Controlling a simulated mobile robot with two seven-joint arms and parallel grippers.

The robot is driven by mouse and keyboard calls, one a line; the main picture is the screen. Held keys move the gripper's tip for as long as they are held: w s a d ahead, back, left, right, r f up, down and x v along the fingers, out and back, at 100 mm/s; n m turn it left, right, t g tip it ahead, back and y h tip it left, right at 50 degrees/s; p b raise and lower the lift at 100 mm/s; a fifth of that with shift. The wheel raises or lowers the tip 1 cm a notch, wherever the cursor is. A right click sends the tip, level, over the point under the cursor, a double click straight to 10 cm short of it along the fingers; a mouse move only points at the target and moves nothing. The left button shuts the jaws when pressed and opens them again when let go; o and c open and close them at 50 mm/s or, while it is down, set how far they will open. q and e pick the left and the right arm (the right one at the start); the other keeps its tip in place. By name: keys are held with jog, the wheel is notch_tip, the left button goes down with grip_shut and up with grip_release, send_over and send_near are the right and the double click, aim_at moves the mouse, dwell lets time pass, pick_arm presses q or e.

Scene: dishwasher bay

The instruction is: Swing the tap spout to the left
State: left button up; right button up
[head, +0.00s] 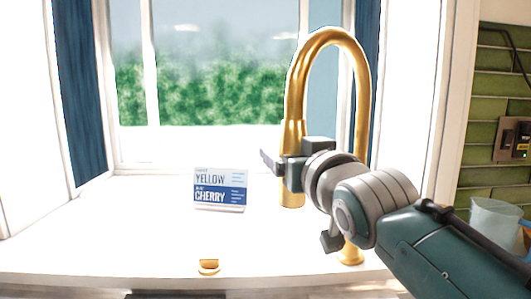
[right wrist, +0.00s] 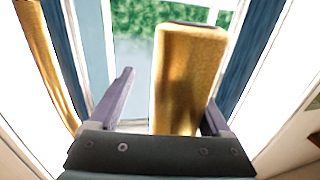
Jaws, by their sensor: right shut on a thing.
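The gold tap (head: 363,110) is a tall arch, with its upright at the right and its thick spout (head: 292,135) hanging down at the left. My right gripper (head: 287,163) comes in from the right and is shut on the spout at its lower part. In the right wrist view the gripper (right wrist: 165,100) has the spout (right wrist: 185,80) between its fingers, closer to the right one. The tap's upright (right wrist: 45,60) shows at that view's left edge. The gripper and arm hide part of the spout and upright in the head view. My left gripper is not in view.
A clear cup (head: 495,219) is at the right, below a wall switch plate (head: 512,139).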

jog(key=shift+o, duration=1.1)
jog(key=shift+d, duration=0.2)
jog(key=shift+a+r, duration=0.2)
jog(key=s+d+p, duration=0.1)
jog(key=s+d, duration=0.1)
jog(key=s, duration=0.7)
jog(key=shift+s, duration=0.4)
